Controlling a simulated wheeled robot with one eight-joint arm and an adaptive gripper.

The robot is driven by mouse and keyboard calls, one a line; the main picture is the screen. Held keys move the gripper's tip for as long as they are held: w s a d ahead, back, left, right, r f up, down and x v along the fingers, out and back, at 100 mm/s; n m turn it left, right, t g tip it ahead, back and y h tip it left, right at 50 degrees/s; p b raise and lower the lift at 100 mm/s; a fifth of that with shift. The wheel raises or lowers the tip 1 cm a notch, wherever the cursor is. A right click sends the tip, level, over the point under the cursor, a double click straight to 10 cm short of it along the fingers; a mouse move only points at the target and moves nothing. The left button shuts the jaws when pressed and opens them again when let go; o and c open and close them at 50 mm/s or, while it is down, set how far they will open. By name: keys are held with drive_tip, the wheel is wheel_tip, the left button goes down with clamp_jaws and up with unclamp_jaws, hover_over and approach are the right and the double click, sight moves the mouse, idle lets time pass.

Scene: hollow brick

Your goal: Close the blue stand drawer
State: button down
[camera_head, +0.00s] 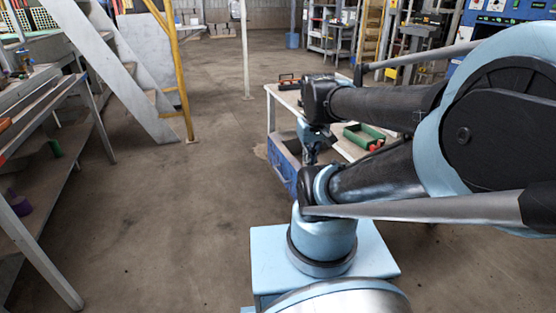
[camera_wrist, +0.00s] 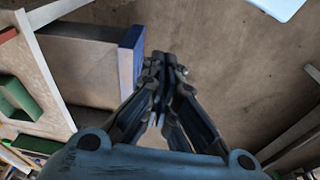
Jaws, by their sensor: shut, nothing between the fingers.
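The blue stand drawer is pulled out from under the white-topped stand (camera_head: 288,97). Its blue front (camera_head: 279,167) and grey open inside show in the camera_head view, partly hidden by my arm. In the camera_wrist view the blue front (camera_wrist: 131,58) is at the upper middle, with the grey drawer body (camera_wrist: 85,68) running left to the stand edge (camera_wrist: 42,65). My gripper (camera_wrist: 165,60) is shut and empty, just outside the blue front. I cannot tell whether it touches it. In the camera_head view my gripper (camera_head: 310,158) is small beside the drawer.
A green tray (camera_head: 353,134) lies on the stand, along with a dark-handled item (camera_head: 288,79). The floor between is clear.

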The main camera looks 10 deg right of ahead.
drive_tip(key=w+a+r+n+h, duration=0.15)
drive_tip(key=w+n, duration=0.35)
drive_tip(key=w, duration=0.5)
drive_tip(key=w+a+r+n, duration=0.15)
drive_tip(key=w+n, duration=0.35)
drive_tip(key=w, duration=0.5)
drive_tip(key=w+a+f+n+g, duration=0.1)
drive_tip(key=w+a+f+n, duration=0.35)
drive_tip(key=w, duration=0.55)
drive_tip(key=w+a+f+n+h, duration=0.1)
drive_tip(key=w+a+f+n, duration=0.35)
drive_tip(key=w+f, duration=0.4)
drive_tip(key=shift+w+d+f, duration=0.15)
drive_tip(key=shift+d+f, duration=0.75)
drive_tip(key=shift+f, duration=0.85)
drive_tip(key=shift+w+d+f, duration=0.2)
drive_tip(key=shift+d+f, duration=0.75)
drive_tip(key=shift+f, duration=0.8)
drive_tip(key=shift+w+d+f, duration=0.15)
drive_tip(key=shift+d+f, duration=0.75)
drive_tip(key=shift+f, duration=0.85)
